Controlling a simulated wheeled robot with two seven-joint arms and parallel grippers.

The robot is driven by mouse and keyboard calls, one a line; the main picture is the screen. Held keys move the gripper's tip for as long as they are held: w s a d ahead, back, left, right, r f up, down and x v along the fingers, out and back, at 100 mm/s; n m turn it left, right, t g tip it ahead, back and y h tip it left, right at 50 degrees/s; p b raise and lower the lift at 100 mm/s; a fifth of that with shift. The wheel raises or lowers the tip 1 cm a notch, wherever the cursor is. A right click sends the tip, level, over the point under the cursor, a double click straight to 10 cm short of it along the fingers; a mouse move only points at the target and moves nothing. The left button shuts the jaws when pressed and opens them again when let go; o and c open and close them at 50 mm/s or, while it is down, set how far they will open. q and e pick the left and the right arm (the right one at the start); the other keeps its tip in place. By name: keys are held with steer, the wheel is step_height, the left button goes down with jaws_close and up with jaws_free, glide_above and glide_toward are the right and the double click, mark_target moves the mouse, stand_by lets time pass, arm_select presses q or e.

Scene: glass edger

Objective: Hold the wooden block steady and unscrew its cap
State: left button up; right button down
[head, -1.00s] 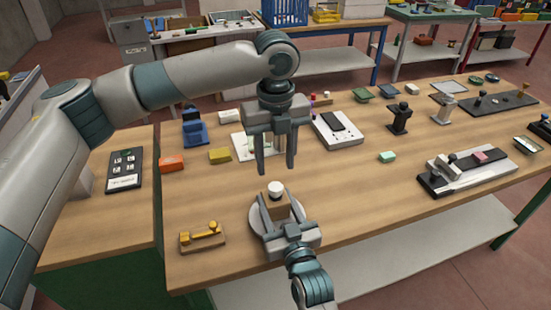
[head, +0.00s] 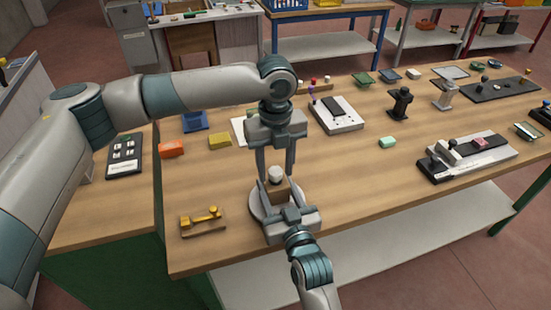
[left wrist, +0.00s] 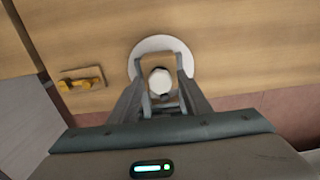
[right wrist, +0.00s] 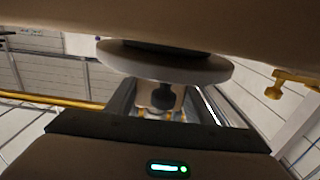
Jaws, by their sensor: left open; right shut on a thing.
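The wooden block (head: 286,187) stands upright on a round white disc (head: 255,207) near the table's front edge. Its pale cap (head: 275,174) sits on top. My right gripper (head: 281,197) comes from the front and is shut on the block. My left gripper (head: 274,168) points straight down over the block and is open, with its fingers on either side of the cap. In the left wrist view the cap (left wrist: 160,80) lies between the fingers, with a visible gap. In the right wrist view the jaws partly hide the block, and the disc (right wrist: 150,65) shows beside it.
A yellow-handled piece on a small wooden base (head: 203,220) lies left of the disc. An orange box (head: 172,149) and a yellow box (head: 220,141) lie behind. A white device (head: 336,114) stands behind to the right. The table right of the block is largely clear.

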arm_select(q)
steer(key=shift+f, duration=0.2)
steer(key=c, duration=1.1)
steer(key=n, duration=0.5)
steer(key=shift+n, duration=0.3)
steer(key=n, duration=1.3)
steer(key=shift+n, duration=0.3)
steer(key=n, duration=0.7)
steer(key=shift+r, duration=0.1)
